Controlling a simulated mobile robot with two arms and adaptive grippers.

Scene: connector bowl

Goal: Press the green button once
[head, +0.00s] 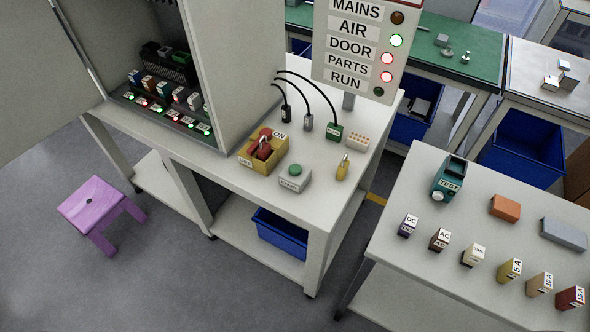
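The green button (295,170) sits on top of a small light-grey box (291,183) with a label on its front. The box stands near the front edge of the white table (230,171), in the middle of the head view. Nothing touches the button. Neither of my grippers shows in this view.
A yellow box with a red switch (262,147) is left of the button, and a small yellow item (343,168) is right. Cabled connectors stand behind, below a sign panel (360,45). An open cabinet (235,60) fills the table's left. A purple stool (92,204) is on the floor.

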